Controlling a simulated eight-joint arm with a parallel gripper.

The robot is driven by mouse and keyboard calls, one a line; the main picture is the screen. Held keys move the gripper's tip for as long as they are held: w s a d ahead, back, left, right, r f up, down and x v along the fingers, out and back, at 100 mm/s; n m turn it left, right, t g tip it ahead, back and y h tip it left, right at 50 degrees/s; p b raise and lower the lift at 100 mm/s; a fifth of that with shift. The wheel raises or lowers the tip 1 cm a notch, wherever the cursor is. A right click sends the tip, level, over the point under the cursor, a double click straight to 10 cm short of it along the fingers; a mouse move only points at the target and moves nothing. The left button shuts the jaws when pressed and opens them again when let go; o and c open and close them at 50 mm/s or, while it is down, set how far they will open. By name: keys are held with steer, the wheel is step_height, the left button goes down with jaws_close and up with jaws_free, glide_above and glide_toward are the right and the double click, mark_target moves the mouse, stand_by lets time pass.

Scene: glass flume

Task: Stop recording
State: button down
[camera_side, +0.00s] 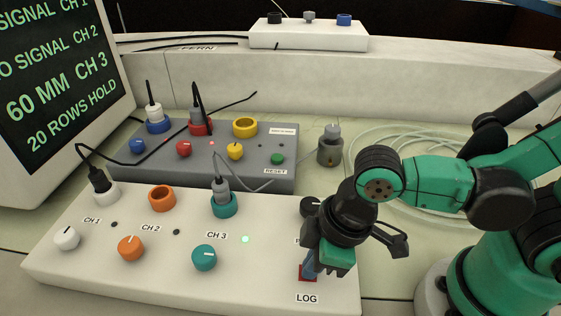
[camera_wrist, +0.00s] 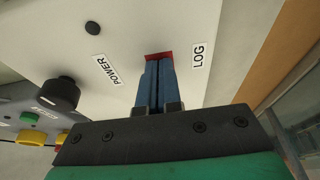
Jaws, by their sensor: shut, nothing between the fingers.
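A red patch (camera_side: 302,272) sits beside the LOG label (camera_side: 307,298) at the front right of the white box (camera_side: 180,280). In the wrist view the red piece (camera_wrist: 158,55) shows at the fingertips, between the POWER and LOG labels. My gripper (camera_side: 308,272) is shut and empty. It points down at the red piece, with its blue fingers (camera_wrist: 156,68) side by side. The fingers cover much of the red piece; I cannot tell whether they touch it. The screen (camera_side: 60,90) shows "60 MM CH 3" and "20 ROWS HOLD". A green light (camera_side: 245,239) glows by CH 3.
A black knob (camera_side: 310,207) stands close behind my gripper. Plugs and coloured knobs fill the white box's left part. A grey box (camera_side: 215,165) with a RESET label and green knob (camera_side: 277,159) stands behind. Clear hose (camera_side: 410,145) coils at the back right.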

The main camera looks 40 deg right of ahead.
steer(key=v, duration=0.8)
stand_by(0.6)
stand_by(0.6)
steer(key=w+d+m+t+h, duration=0.2)
steer(key=w+d+m+t, duration=0.3)
steer(key=w+d+m, duration=0.4)
steer(key=d, duration=0.3)
steer(key=shift+w+d+r, duration=0.2)
steer(key=shift+w+r, duration=0.05)
steer(key=shift+r, duration=0.05)
stand_by(0.8)
